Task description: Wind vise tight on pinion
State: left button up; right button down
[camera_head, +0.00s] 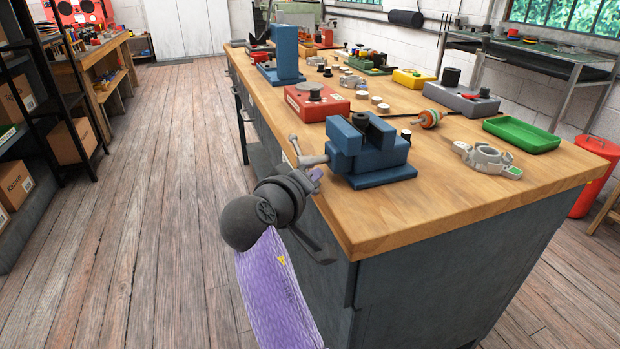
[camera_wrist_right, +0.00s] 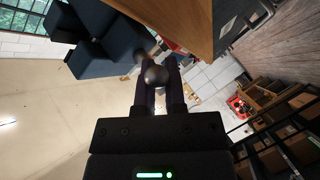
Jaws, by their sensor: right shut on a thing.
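The blue vise (camera_head: 368,170) stands on the near corner of the wooden bench, and its dark body shows at the upper left of the wrist view (camera_wrist_right: 98,45). Its grey handle (camera_head: 295,148) sticks out on the left side, over the bench edge. My right gripper (camera_head: 314,177) is at this handle, shut on it; the handle's ball end (camera_wrist_right: 156,75) shows between the fingers (camera_wrist_right: 158,88) in the wrist view. My left gripper is not in view.
A rotor with orange windings (camera_head: 429,118) lies behind the vise. A grey housing part (camera_head: 486,158) and a green tray (camera_head: 521,134) are to its right. A red box (camera_head: 316,103) and a blue press (camera_head: 285,55) stand farther back. The near right bench top (camera_head: 430,205) is clear.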

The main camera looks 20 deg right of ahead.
jog(key=shift+f, duration=0.25)
jog(key=b, duration=0.1)
jog(key=m+t+b, duration=0.1)
jog(key=m+t+h+b, duration=0.1)
jog(key=b, duration=0.1)
jog(key=shift+w+f, duration=0.3)
jog(key=c, duration=0.7)
grip_release()
